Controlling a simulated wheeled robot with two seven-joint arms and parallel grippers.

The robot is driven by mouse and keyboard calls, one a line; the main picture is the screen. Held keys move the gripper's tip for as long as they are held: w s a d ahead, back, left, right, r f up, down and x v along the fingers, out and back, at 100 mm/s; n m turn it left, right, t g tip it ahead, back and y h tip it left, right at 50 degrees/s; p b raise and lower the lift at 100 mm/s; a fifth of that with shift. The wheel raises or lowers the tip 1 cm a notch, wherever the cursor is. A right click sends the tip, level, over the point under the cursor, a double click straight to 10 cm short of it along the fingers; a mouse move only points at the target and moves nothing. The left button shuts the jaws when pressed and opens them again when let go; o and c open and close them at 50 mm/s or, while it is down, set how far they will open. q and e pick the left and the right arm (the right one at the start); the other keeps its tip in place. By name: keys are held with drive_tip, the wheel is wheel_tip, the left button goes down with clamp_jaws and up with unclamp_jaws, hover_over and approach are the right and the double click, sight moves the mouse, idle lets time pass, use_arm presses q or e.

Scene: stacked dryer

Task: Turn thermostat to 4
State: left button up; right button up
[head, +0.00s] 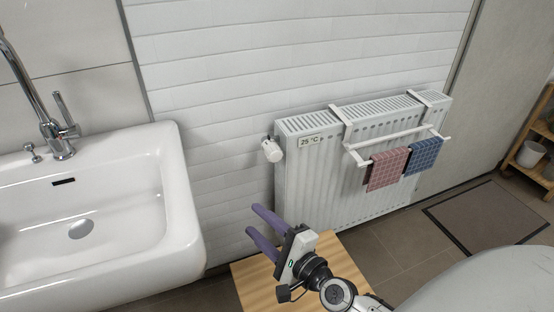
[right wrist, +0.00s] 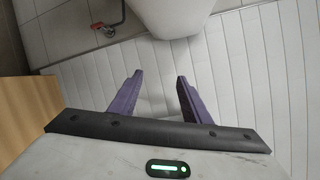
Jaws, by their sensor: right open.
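The thermostat (head: 272,150) is a white knob on the left end of the white radiator (head: 330,185). A small label (head: 310,141) next to it reads "25 °C". The numbers on the knob are too small to read. My right gripper (head: 255,222) has purple fingers and is below and a little left of the thermostat, apart from it. In the right wrist view its two fingers (right wrist: 158,88) are spread with nothing between them, and the thermostat does not show there. My left gripper is not in view.
A white sink (head: 150,200) with a chrome tap stands at the left. A rack (head: 400,140) with a pink towel (head: 387,168) and a blue towel (head: 423,155) hangs on the radiator. A wooden surface (head: 250,285) lies below my right gripper. The tiled wall left of the thermostat is clear.

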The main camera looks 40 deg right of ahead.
sight(276, 157)
drive_tip(key=w+d+r+m+h, duration=0.2)
drive_tip(key=w+d+m+h, duration=0.1)
drive_tip(key=d+m, duration=0.4)
drive_tip(key=w+d+r+m+h, duration=0.1)
drive_tip(key=w+d+m+h, duration=0.15)
drive_tip(key=d+m, duration=0.5)
drive_tip(key=shift+m+h, duration=0.65)
drive_tip(key=shift+m, duration=0.3)
drive_tip(key=x, duration=0.2)
drive_tip(key=a+b+x, duration=0.1)
drive_tip(key=x, duration=0.5)
drive_tip(key=shift+w+a+r+b, duration=0.2)
drive_tip(key=shift+w+a+b, duration=0.1)
drive_tip(key=shift+w, duration=0.1)
drive_tip(key=shift+w+d, duration=0.15)
drive_tip(key=shift+w, duration=0.4)
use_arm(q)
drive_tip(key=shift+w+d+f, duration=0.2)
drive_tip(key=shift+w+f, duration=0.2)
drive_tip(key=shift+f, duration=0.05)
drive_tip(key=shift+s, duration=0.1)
use_arm(e)
drive_tip(key=c, duration=0.8)
drive_tip(key=shift+o, duration=0.2)
